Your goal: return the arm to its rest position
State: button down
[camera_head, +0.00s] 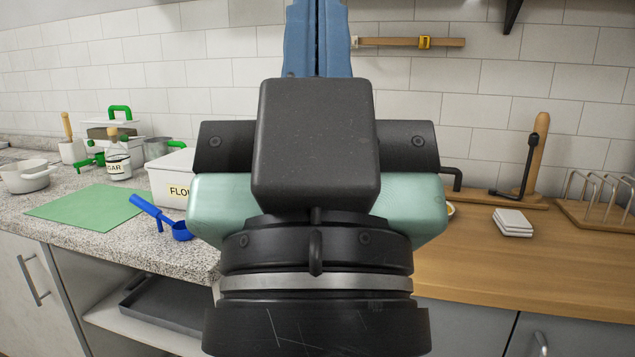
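My gripper (318,12) points up in the middle of the head view, in front of the wall. Its two blue fingers lie side by side with only a thin dark line between them, so it looks shut. The top edge of the picture cuts off the fingertips, and I see nothing held in the part that shows. The black and pale green wrist and hand below fill the centre and hide part of the counter behind.
A granite counter (98,238) at left holds a flour box (168,178), a blue scoop (163,218), a green mat (86,206), a bottle (117,160) and a white pot (27,177). The wooden counter (520,255) at right has white coasters (513,222), a rack (598,205) and clear room.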

notch_tip(320, 180, up, 23)
jog(key=p, duration=2.1)
jog(key=shift+r, duration=0.15)
